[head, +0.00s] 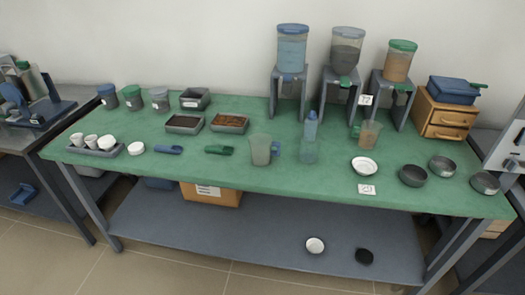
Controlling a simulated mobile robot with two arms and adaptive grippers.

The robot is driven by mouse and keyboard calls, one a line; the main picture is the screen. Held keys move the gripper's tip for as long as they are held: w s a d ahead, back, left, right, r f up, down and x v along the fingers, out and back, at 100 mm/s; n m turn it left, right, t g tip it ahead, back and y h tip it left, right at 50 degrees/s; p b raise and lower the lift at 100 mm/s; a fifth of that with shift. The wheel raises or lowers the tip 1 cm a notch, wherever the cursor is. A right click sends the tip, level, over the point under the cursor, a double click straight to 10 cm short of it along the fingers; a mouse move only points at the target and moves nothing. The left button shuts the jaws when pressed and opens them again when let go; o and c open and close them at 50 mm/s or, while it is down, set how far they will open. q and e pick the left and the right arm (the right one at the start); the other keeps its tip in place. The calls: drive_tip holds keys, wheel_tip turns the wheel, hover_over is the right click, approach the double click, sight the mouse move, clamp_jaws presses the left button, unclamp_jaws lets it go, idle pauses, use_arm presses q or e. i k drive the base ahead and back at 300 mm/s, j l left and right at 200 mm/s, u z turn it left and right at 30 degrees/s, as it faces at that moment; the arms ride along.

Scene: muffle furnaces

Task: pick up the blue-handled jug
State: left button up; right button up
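The blue-handled jug (260,150) stands upright near the front edge of the green table, around its middle. It is a pale, translucent jug, and its blue handle (276,150) points to the right. A second, green-handled jug (370,134) stands farther right, with its handle on the left. Neither of my grippers shows in the head view.
The green table (230,173) holds several dispensers on stands at the back. A blue-capped bottle (310,127) and a clear cup (309,152) stand right of the jug. A green scoop (219,150) lies to its left. Dark bowls (413,176) sit far right.

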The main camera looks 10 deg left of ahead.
sight(265, 151)
drive_tip(key=i+l+u, duration=0.15)
drive_tip(key=u, duration=0.25)
drive_tip(key=i+l+u, duration=0.1)
drive_tip(key=l+u, duration=0.3)
drive_tip(key=i+l+u, duration=0.1)
drive_tip(key=u, duration=0.25)
